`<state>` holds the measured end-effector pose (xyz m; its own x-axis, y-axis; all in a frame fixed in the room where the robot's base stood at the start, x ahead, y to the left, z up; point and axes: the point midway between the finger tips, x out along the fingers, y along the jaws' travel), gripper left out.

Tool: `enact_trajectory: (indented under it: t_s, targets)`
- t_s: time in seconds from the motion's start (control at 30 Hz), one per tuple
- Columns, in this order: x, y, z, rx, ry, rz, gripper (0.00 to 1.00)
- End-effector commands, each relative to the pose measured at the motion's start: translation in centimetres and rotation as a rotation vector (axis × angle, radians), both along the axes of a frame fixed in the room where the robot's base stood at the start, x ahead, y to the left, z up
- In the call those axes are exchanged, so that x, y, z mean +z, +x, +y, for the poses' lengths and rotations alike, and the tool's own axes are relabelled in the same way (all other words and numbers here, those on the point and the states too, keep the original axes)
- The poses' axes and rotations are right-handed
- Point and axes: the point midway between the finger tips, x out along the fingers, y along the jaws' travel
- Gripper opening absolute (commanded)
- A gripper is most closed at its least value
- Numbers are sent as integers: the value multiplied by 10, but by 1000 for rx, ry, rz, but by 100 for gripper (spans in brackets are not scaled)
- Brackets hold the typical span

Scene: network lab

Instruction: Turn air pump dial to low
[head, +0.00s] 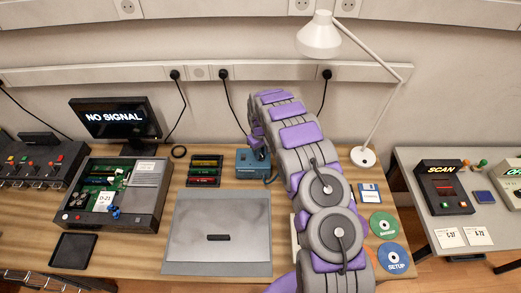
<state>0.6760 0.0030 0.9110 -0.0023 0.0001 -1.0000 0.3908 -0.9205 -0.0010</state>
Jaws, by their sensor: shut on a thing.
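The air pump (247,167) looks like a small blue box. It stands at the back of the wooden table, left of my arm. My gripper (259,148) is at the upper right of the pump and is shut on its dial. The gripper hides the dial, so its setting cannot be read. My purple and grey arm reaches from the bottom of the view up over the table and bends down toward the pump.
A grey mat (218,230) lies in front of the pump. Dark modules (205,170) lie left of it. An open computer case (115,195) and a monitor (116,118) stand further left. A white lamp (363,157), a floppy disk (370,193) and discs (394,257) are on the right.

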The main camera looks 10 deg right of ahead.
Motion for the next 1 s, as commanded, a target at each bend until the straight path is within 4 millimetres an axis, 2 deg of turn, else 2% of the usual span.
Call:
enact_trajectory:
  t_s: [0.4,0.9,0.93,1.0]
  targets:
    - [2,1,1,158,0,-7,0]
    - [1,1,1,173,0,-6,0]
    - [1,1,1,173,0,-6,31]
    - [1,1,1,173,0,-4,37]
